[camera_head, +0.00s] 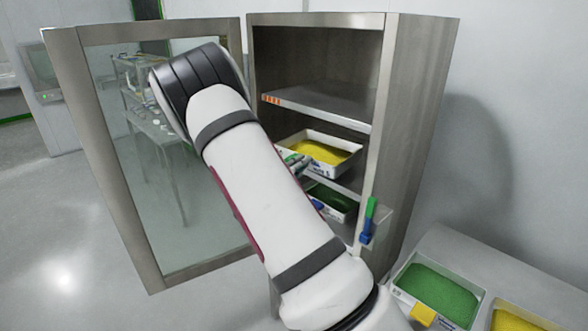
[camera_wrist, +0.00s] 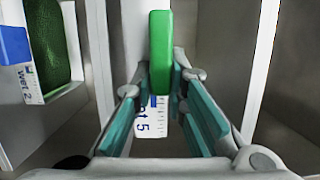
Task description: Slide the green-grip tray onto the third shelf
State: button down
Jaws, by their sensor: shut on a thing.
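The green-grip tray (camera_head: 318,152) is white with yellow granules and sits in the cabinet, below the shelf board with an orange mark. Its green grip (camera_wrist: 160,50) stands out in the wrist view, with a white label ending in 5 below it. My gripper (camera_wrist: 163,85) has teal fingers on either side of this grip and is shut on it. In the head view my gripper (camera_head: 294,160) is at the tray's front left, partly hidden by my arm. How far the tray rests on its shelf is unclear.
The cabinet (camera_head: 425,110) has its glass door (camera_head: 95,150) open to the left. Below is a blue-grip tray (camera_head: 335,201) with green granules. A green and blue fitting (camera_head: 369,212) is on the right post. More trays (camera_head: 435,295) stand at lower right. The upper shelf (camera_head: 325,100) is empty.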

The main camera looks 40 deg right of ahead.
aim_at(325, 161)
jog(key=shift+w+d+b, duration=0.15)
jog(key=shift+d+b, duration=0.3)
jog(key=shift+d, duration=1.35)
jog(key=shift+w+d+b, duration=0.15)
jog(key=shift+d+b, duration=0.35)
jog(key=shift+d, duration=1.25)
jog(key=shift+w+d+b, duration=0.15)
jog(key=shift+d+b, duration=0.3)
jog(key=shift+d, duration=1.35)
jog(key=shift+d+f, duration=0.2)
jog(key=shift+f, duration=0.85)
jog(key=c, duration=1.5)
grip_release()
jog(key=shift+c, duration=0.2)
jog(key=shift+f, duration=0.1)
jog(key=shift+a, duration=0.15)
